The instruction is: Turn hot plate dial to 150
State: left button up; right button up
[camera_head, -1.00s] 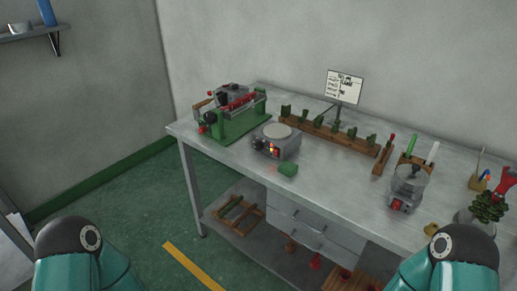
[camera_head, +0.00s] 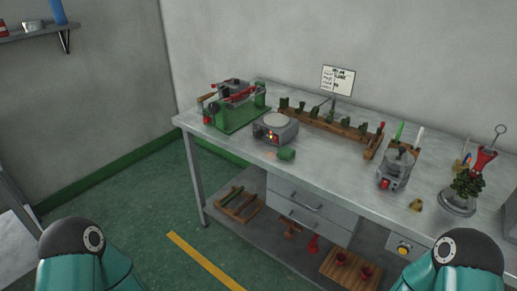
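The hot plate (camera_head: 276,129) is a grey box with a round pale top, standing on the metal table left of its middle. Its front face carries small lit marks and a dial (camera_head: 270,137), too small to read. Teal arm parts of mine with dark joints show at the lower left and lower right, well short of the table. Neither gripper is in view.
Drawers (camera_head: 309,208) and a lower shelf (camera_head: 245,227) are below. Floor in front is clear.

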aim_at(258, 134)
jog(key=k, duration=0.95)
jog(key=u, duration=0.4)
jog(key=i, duration=0.75)
jog(key=u, duration=0.85)
jog(key=i, duration=1.4)
jog(key=z, duration=0.75)
